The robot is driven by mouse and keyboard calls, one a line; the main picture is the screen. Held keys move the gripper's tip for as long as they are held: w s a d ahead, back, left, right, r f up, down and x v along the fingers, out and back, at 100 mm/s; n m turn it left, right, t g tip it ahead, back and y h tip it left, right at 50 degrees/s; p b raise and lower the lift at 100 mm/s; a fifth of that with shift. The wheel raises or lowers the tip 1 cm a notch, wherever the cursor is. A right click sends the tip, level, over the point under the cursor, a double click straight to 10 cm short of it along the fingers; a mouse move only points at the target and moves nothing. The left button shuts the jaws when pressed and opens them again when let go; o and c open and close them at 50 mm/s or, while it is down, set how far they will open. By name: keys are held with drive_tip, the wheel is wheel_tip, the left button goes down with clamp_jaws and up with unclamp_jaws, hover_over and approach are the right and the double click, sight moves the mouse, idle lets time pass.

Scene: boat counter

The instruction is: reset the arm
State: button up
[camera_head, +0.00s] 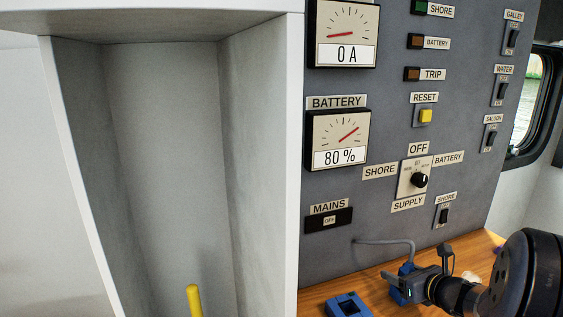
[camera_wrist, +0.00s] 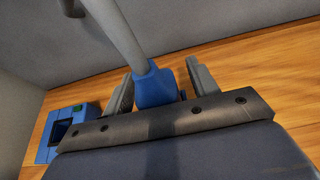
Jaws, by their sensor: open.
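My gripper (camera_head: 408,286) is low at the right in the head view, just above the wooden counter in front of the panel. In the wrist view its two grey fingers (camera_wrist: 162,86) stand open on either side of a blue plug (camera_wrist: 152,88). A grey cable (camera_wrist: 117,28) runs from the plug up toward the panel. The plug also shows at the fingertips in the head view (camera_head: 407,270), partly hidden by the gripper. My dark arm comes in from the right edge.
A blue socket box (camera_head: 347,304) sits on the counter (camera_head: 318,292), left of my gripper; it also shows in the wrist view (camera_wrist: 62,135). The grey switch panel (camera_head: 385,215) rises behind. A white open cabinet (camera_head: 262,160) with a yellow rod (camera_head: 194,300) stands left.

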sight(412, 266)
drive_tip(key=shift+s+r+p, duration=0.1)
drive_tip(key=shift+r+p, duration=0.25)
drive_tip(key=shift+r, duration=0.25)
drive_tip(key=shift+f, duration=0.1)
drive_tip(key=shift+f+b, duration=0.55)
drive_tip(key=shift+b, duration=0.15)
drive_tip(key=v, duration=1.1)
drive_tip(key=x, duration=1)
drive_tip(key=shift+w+a+f, duration=0.1)
drive_tip(key=shift+w+a, duration=0.05)
drive_tip(key=shift+w, duration=0.15)
wheel_tip(412, 266, up, 3)
drive_tip(key=p, duration=0.3)
drive_tip(key=shift+w, duration=0.15)
wheel_tip(412, 266, up, 5)
drive_tip(key=p, duration=0.5)
drive_tip(key=shift+r+p, duration=0.2)
drive_tip(key=shift+p, duration=0.1)
